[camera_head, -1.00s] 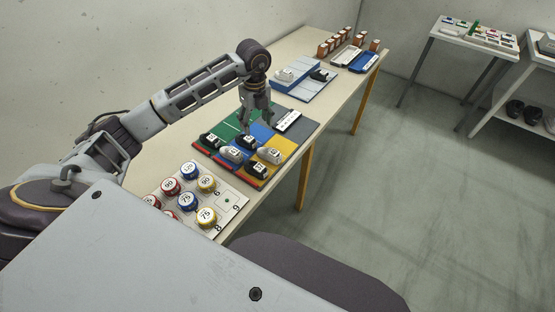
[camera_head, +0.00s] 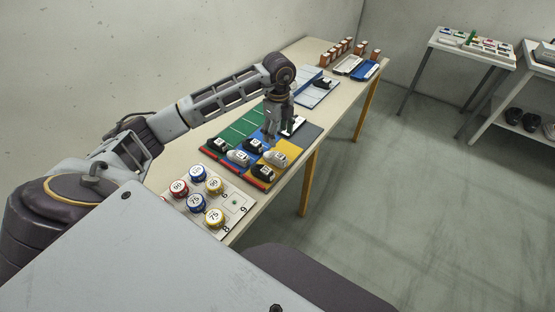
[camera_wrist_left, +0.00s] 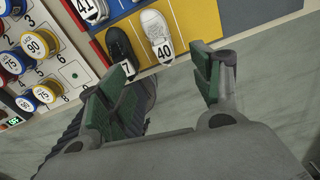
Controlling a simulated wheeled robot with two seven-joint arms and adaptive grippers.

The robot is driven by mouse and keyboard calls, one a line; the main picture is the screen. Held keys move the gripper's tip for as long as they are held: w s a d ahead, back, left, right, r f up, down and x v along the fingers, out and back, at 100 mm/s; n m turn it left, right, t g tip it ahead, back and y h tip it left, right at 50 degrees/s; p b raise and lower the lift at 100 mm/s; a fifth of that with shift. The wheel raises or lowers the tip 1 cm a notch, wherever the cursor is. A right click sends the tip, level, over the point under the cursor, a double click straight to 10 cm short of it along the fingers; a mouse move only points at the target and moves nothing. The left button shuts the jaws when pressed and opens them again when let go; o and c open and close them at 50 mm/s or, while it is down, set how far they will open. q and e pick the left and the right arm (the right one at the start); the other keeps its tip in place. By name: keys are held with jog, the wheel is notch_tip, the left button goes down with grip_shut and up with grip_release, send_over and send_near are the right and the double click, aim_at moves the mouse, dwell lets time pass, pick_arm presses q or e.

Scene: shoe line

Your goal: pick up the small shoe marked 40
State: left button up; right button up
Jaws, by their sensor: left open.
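The small white shoe marked 40 (camera_wrist_left: 157,36) sits on the yellow lane of the mat in the left wrist view, beside a black shoe (camera_wrist_left: 120,45) whose number is partly hidden. In the head view the white shoe (camera_head: 277,158) is on the yellow lane, just below my left gripper (camera_head: 272,136) in the picture. My left gripper also shows in the left wrist view (camera_wrist_left: 163,70), with its green-padded fingers spread wide and nothing between them. The shoe lies beyond the fingertips, apart from them. My right gripper is not in view.
Other black and white shoes (camera_head: 238,157) stand close by on the coloured mat (camera_head: 240,128), one marked 41 (camera_wrist_left: 88,8). A board with numbered red, blue and yellow cans (camera_head: 214,217) is at the near end. Trays and small brown boxes (camera_head: 335,48) stand at the far end.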

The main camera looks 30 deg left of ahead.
aim_at(278, 155)
pick_arm(q)
jog(key=shift+n, duration=0.8)
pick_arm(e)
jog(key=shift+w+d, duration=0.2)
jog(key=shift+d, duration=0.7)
pick_arm(q)
notch_tip(278, 155, down, 7)
jog(key=shift+f+p, duration=0.15)
jog(key=shift+p, duration=0.2)
jog(key=shift+w+f, duration=0.1)
jog(key=shift+f, duration=0.55)
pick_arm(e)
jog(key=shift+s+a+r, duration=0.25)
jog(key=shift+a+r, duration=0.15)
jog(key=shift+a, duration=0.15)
